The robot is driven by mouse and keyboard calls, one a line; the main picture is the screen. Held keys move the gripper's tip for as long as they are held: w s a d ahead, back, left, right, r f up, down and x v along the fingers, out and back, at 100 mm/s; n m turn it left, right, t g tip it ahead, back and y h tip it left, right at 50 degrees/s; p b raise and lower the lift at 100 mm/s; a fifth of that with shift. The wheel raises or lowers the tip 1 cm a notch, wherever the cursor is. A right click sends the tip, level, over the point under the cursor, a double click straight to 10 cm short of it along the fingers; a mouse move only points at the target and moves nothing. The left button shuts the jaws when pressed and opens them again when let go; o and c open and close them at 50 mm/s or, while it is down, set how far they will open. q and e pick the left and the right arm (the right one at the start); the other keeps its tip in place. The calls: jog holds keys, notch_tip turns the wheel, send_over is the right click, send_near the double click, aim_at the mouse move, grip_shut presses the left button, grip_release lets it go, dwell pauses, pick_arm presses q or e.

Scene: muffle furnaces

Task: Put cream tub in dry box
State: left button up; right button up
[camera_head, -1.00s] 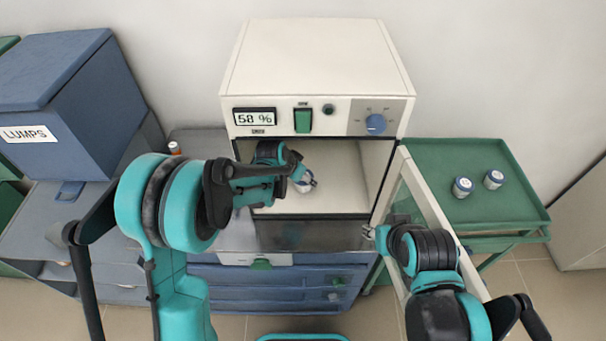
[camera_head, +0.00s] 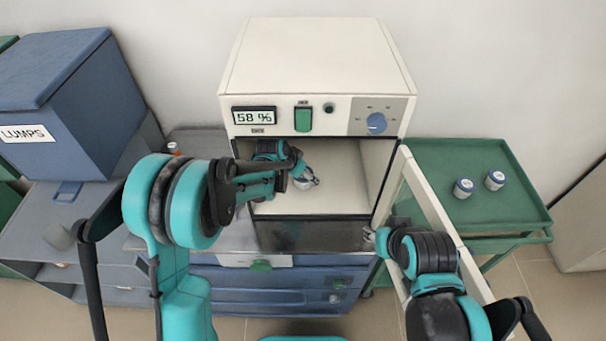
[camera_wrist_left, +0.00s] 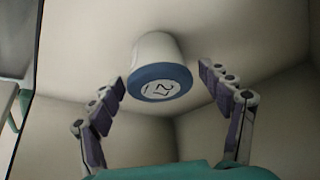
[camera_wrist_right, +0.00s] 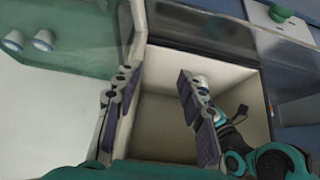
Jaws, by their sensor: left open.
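The cream tub (camera_wrist_left: 158,65), with a blue rim and a marked white top, stands inside the dry box (camera_head: 318,62); it also shows in the head view (camera_head: 301,184). The box is a cream cabinet with a percent display, and its glass door stands open to the right. My left gripper (camera_wrist_left: 160,78) reaches into the box. It is open, with its fingers either side of the tub and gaps showing between. My right gripper (camera_head: 376,238) is at the open door's frame; its fingers (camera_wrist_right: 155,75) are apart in the right wrist view.
Two similar small tubs (camera_head: 479,184) stand on a green tray cart (camera_head: 500,215) at the right. A blue bin labelled LUMPS (camera_head: 60,100) stands at the left. Blue drawers (camera_head: 270,287) lie below the box. The open door (camera_head: 425,200) borders the opening's right side.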

pick_arm(q)
jog(key=shift+s+a+r+p, duration=0.4)
jog(key=shift+s+a+r, duration=0.15)
jog(key=shift+s+r, duration=0.15)
jog(key=s+a, duration=0.4)
jog(key=s, duration=0.1)
jog(key=s+a+p, duration=0.1)
jog(key=s+a, duration=0.1)
jog(key=s, duration=0.1)
jog(key=shift+s+a+f, duration=0.1)
jog(key=shift+s+a, duration=0.15)
jog(key=shift+a, duration=0.1)
pick_arm(e)
notch_tip(320, 180, up, 2)
jog(key=shift+r, duration=0.2)
pick_arm(q)
jog(key=shift+s, duration=0.15)
pick_arm(e)
jog(key=shift+s, duration=0.1)
